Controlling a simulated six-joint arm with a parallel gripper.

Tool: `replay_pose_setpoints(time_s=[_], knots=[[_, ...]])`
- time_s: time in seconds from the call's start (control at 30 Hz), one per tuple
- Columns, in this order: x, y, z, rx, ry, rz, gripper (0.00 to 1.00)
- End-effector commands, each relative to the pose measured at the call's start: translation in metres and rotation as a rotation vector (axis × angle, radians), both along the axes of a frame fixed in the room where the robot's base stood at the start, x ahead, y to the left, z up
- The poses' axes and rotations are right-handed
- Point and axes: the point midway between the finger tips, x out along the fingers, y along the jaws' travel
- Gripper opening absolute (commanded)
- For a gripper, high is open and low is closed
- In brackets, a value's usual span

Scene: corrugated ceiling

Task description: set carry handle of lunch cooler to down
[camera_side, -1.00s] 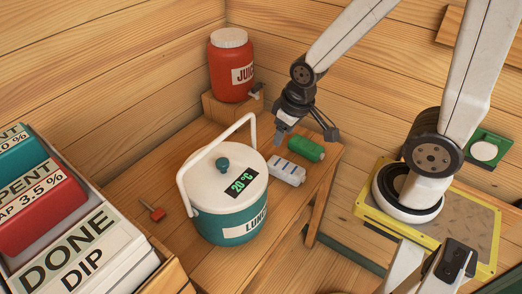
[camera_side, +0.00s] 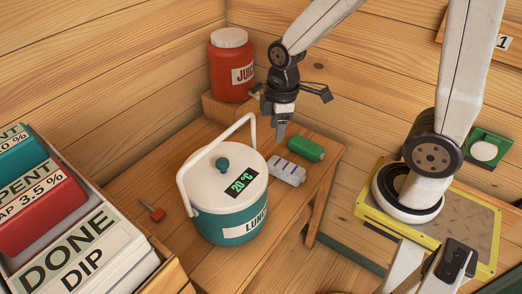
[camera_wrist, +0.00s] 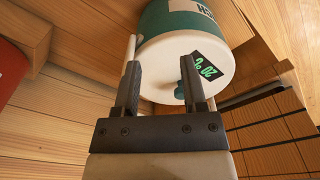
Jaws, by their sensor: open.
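The lunch cooler (camera_side: 222,224) stands on the wooden bench, with a teal body, a white lid, a teal knob and a "20 °C" display. Its white carry handle (camera_side: 213,150) is up, arching above the lid. My gripper (camera_side: 281,136) is open and empty, pointing down behind and right of the handle, apart from it. In the wrist view my gripper's (camera_wrist: 160,78) two fingers show in front of the cooler's lid (camera_wrist: 160,78).
A red juice jug (camera_side: 231,72) stands on a wooden block at the back. A green cylinder (camera_side: 306,149) and a white pack (camera_side: 287,172) lie right of the cooler. A small red-headed item (camera_side: 157,214) lies left of it. A crate of boxes (camera_side: 72,245) stands at left.

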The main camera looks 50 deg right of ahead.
Motion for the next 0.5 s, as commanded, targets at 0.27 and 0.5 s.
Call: replay_pose_setpoints(time_s=[0.27, 0.5], knots=[[0.008, 0.003, 0.007, 0.026, 0.056, 0.374, 0.54], [0.014, 0.006, 0.014, 0.072, 0.087, 0.688, 0.54]])
